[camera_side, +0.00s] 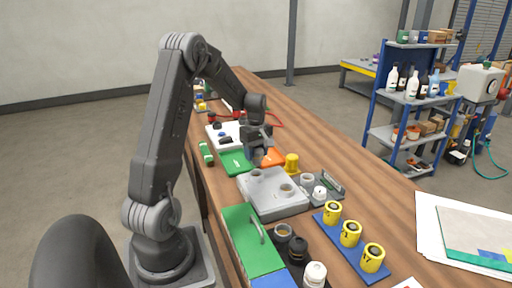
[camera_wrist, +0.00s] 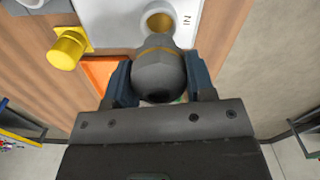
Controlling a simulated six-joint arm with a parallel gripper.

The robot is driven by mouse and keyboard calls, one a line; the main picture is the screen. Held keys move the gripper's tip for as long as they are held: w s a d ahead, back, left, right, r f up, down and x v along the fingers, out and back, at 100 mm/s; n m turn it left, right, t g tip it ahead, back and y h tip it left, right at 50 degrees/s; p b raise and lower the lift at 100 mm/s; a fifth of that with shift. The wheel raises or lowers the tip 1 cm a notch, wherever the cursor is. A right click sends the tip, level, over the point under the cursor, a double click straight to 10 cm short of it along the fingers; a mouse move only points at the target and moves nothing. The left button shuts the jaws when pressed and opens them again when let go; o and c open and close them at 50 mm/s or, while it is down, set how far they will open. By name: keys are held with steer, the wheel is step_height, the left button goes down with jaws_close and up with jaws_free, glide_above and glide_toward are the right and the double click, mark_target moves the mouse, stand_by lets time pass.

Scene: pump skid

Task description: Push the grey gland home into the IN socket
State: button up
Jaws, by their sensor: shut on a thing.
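My gripper (camera_wrist: 160,85) is shut on the grey gland (camera_wrist: 160,70), a rounded dark grey piece with a thin yellowish ring at its far end. The IN socket (camera_wrist: 159,19) is a round opening with a tan inside, beside the letters IN on the pale housing (camera_wrist: 110,20). The gland's ringed end overlaps the socket's near rim in the wrist view; whether it touches or has entered is not clear. In the side view my gripper (camera_side: 259,153) is at the far end of the grey housing (camera_side: 275,208), and the gland is hard to make out.
A yellow fitting (camera_side: 291,163) stands beside the housing, near an orange tray (camera_side: 272,157) and a green board (camera_side: 237,163). Yellow cylinders (camera_side: 350,233) stand on a blue strip to the right. Black and white fittings and a green case (camera_side: 240,222) crowd the near side.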

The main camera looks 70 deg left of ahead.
mark_target(256, 165)
steer(key=shift+f, duration=1.05)
steer(key=shift+f, duration=1.75)
stand_by(0.4)
steer(key=o, duration=1.1)
steer(key=shift+r, duration=0.1)
